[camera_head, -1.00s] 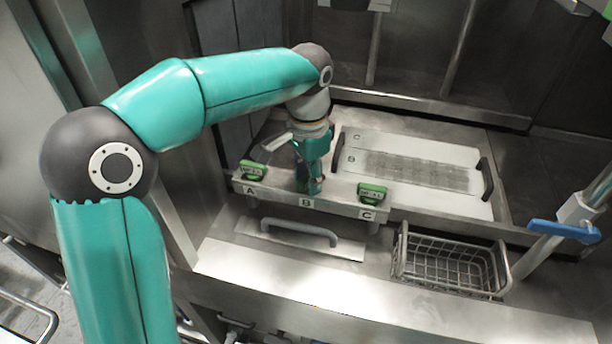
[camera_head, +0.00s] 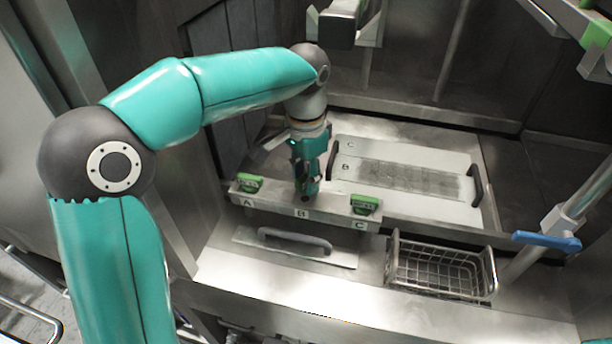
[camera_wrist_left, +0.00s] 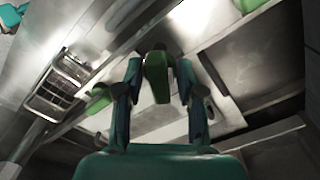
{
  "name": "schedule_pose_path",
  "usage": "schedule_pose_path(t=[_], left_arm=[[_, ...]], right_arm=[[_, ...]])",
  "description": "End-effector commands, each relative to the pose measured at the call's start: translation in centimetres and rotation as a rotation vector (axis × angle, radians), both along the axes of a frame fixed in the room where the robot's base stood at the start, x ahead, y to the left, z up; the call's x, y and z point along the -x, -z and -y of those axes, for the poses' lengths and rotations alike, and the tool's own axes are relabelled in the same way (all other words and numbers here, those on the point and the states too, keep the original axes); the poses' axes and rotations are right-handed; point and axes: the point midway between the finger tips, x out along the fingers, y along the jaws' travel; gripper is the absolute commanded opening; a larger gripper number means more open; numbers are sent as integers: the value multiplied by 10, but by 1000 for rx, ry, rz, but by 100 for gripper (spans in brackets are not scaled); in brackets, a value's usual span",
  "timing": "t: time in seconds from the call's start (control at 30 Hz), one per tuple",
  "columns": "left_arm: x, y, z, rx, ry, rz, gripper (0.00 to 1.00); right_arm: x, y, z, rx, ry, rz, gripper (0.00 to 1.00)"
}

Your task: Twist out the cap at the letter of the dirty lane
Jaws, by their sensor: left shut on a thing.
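My left gripper (camera_head: 307,187) is over the spot marked B on the steel rail (camera_head: 275,203). It is shut on a green cap (camera_wrist_left: 157,76), seen between the fingers in the left wrist view. A dark round opening shows just below the fingertips by the B label (camera_head: 302,214); the cap appears lifted off the rail. Two other green caps sit on the rail, one at A (camera_head: 249,183) and one at C (camera_head: 365,204). The white lane plate (camera_head: 440,160) behind has a dark speckled strip in the row lettered B; the other visible row, C, looks clean. My right gripper is not in view.
A wire basket (camera_head: 442,270) stands right of the rail. A grey handle (camera_head: 294,240) is on a plate in front of the rail. A blue lever (camera_head: 547,241) sits on a post at right. Grey-green fittings (camera_head: 345,22) hang at the top.

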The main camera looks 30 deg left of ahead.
Motion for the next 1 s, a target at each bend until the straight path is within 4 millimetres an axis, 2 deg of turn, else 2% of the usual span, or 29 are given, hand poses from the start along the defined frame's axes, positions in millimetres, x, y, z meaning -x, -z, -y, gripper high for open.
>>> schedule_pose_path(t=[0.5,1.0], left_arm=[[0,-29,-1,-1,-1,0,4],[0,-30,-1,-1,-3,0,4]], right_arm=[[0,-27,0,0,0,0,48],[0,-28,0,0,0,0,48]])
